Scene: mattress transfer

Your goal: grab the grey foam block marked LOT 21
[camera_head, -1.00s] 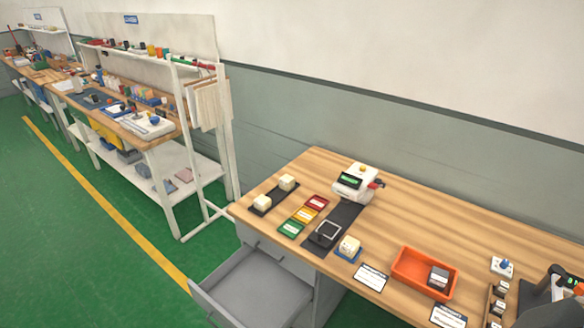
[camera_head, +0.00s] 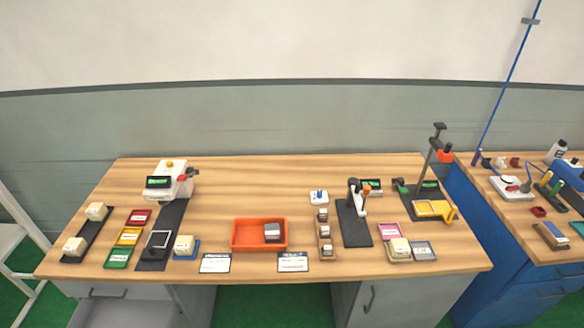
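A small block with a grey top and a paler front (camera_head: 272,231) lies in the right part of an orange tray (camera_head: 242,246) in the middle of the wooden table. Any lettering on it is too small to read, so I cannot tell whether it is marked LOT 21. Cream blocks stand elsewhere: two on a black strip at the left (camera_head: 96,211), one on a blue base (camera_head: 183,242), and one at the right (camera_head: 400,246). Several small blocks sit in a wooden holder (camera_head: 325,231) right of the tray. Neither of my grippers is in view.
A white device with a display (camera_head: 173,180) stands at the back left of the table (camera_head: 250,185). Black stands (camera_head: 352,215) rise at the right. Label cards (camera_head: 292,262) lie before the tray. A blue bench (camera_head: 487,228) adjoins on the right. A drawer (camera_head: 120,312) shows at lower left.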

